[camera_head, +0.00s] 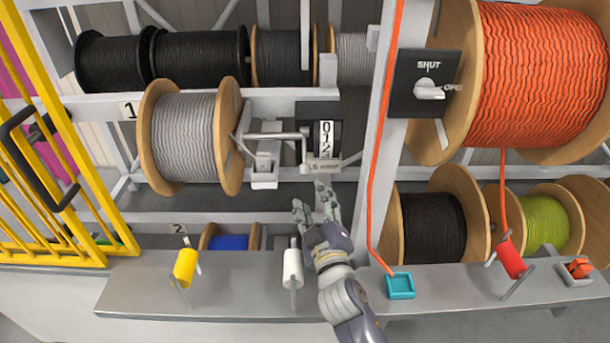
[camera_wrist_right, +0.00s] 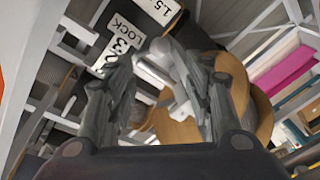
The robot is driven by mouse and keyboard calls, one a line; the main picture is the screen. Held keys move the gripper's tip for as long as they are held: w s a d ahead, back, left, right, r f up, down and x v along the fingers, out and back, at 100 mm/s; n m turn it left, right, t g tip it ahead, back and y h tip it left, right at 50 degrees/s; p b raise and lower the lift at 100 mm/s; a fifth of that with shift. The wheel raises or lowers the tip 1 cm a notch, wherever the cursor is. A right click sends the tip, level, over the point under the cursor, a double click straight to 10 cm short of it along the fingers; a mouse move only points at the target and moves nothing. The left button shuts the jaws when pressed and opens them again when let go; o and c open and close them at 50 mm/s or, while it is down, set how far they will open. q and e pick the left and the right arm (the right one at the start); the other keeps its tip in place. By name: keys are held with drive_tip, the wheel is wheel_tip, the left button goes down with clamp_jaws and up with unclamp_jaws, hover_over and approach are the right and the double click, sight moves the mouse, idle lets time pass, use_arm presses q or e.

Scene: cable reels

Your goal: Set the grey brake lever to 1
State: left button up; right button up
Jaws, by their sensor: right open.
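A grey cranked lever (camera_head: 275,135) runs across to the plate's left side and bends down. A grey labelled block (camera_head: 325,165) sits below the 2. I cannot tell which number the lever points to. My right gripper (camera_head: 314,203) is open and empty, just below the block. In the right wrist view the open fingers (camera_wrist_right: 165,82) frame a pale rounded end (camera_wrist_right: 162,48), apparently the lever's. My left gripper is not in view.
A white post with an orange cable (camera_head: 376,170) stands right of the plate, bearing a SHUT/OPEN switch (camera_head: 430,88). The front ledge (camera_head: 235,285) holds a yellow handle (camera_head: 185,268), a white one (camera_head: 293,268) and a teal tray (camera_head: 400,286). A yellow gate (camera_head: 55,150) is at left.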

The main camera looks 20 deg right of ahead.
sight(306, 174)
drive_tip(key=w, duration=0.5)
drive_tip(key=shift+d+r+p, duration=0.1)
drive_tip(key=shift+d+p, duration=0.2)
drive_tip(key=shift+p, duration=0.05)
drive_tip(key=w, duration=0.4)
drive_tip(key=shift+w+d, duration=0.25)
drive_tip(key=c, duration=0.7)
clamp_jaws()
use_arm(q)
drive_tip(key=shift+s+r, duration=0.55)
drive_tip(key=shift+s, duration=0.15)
